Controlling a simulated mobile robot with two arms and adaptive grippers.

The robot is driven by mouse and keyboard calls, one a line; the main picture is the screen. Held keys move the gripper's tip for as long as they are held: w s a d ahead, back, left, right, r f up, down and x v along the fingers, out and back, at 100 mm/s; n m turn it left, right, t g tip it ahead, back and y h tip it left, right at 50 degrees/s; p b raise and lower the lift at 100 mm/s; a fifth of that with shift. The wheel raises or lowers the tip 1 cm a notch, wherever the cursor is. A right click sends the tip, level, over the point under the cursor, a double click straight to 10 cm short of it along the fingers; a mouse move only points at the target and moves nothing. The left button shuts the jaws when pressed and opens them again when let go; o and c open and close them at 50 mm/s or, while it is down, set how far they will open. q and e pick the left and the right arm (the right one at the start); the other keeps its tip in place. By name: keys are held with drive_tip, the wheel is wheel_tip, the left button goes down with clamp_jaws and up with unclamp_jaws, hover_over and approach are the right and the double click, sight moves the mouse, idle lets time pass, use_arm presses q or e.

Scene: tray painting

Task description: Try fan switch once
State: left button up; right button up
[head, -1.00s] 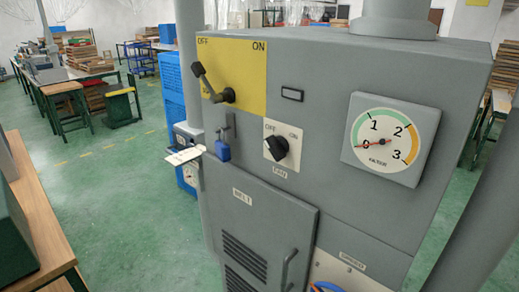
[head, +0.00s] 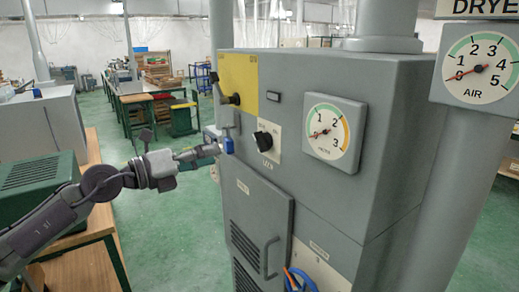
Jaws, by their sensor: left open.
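The fan switch (head: 263,141) is a black rotary knob on a white plate on the grey cabinet's front (head: 330,85). Its handle points up and left, towards the OFF side. My left gripper (head: 212,150) is at the left edge of the cabinet front, left of the switch and apart from it. My right gripper is not in view.
A black lever (head: 214,84) on a yellow plate (head: 240,72) leans to OFF. The filter gauge (head: 333,132) reads about 0. An air gauge (head: 475,70) is on the right. A cabinet door (head: 258,225) with a handle lies below. A wooden bench (head: 85,270) stands at left.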

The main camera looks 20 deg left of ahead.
use_arm(q)
drive_tip(key=p, duration=0.4)
approach(257, 143)
drive_tip(key=w, duration=0.1)
drive_tip(key=p+x, duration=0.2)
drive_tip(key=x, duration=0.6)
drive_tip(key=shift+s+d+r, duration=0.15)
drive_tip(key=shift+d+r, duration=0.05)
drive_tip(key=shift+w+d+f, duration=0.15)
drive_tip(key=shift+w+d, duration=0.15)
drive_tip(key=shift+w, duration=0.15)
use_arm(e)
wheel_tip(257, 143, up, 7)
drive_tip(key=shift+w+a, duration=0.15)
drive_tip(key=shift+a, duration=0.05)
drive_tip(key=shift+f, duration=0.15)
use_arm(q)
drive_tip(key=c, duration=0.7)
clamp_jaws()
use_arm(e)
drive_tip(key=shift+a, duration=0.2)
